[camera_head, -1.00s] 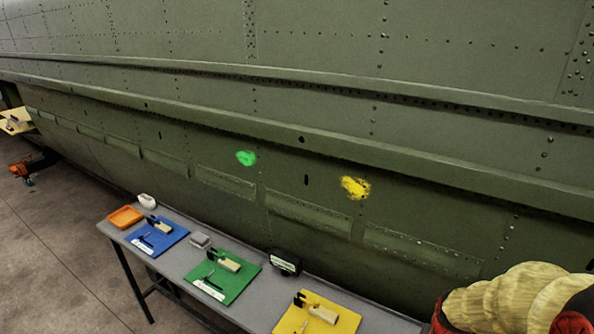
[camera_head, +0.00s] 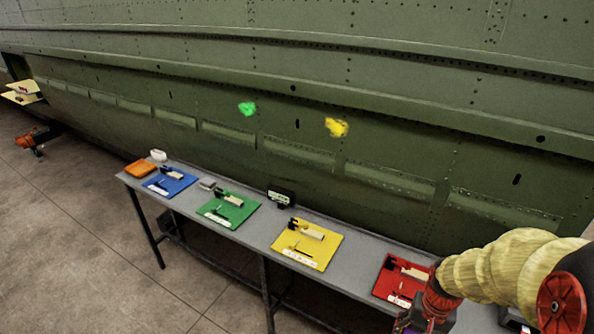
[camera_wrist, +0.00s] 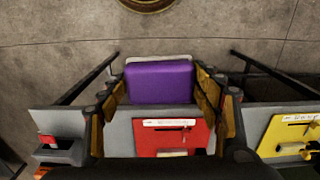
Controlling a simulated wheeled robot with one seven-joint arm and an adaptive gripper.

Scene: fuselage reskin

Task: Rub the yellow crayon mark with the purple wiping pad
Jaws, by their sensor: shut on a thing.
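The yellow crayon mark (camera_head: 337,127) is a smeared patch on the green fuselage skin in the head view, above the bench. The purple wiping pad (camera_wrist: 160,82) is between the fingers of my gripper (camera_wrist: 161,88) in the wrist view, with a pale strip along its far edge. My gripper is shut on it. In the head view my gripper (camera_head: 427,318) is at the lower right, by the bench's red mat and well away from the yellow mark. The pad cannot be made out clearly there.
A green mark (camera_head: 247,109) is on the skin left of the yellow one. The grey bench (camera_head: 362,262) along the fuselage carries blue (camera_head: 168,183), green (camera_head: 228,208), yellow (camera_head: 307,244) and red (camera_head: 394,286) mats with small tools. An orange tray (camera_head: 140,169) is at its left end.

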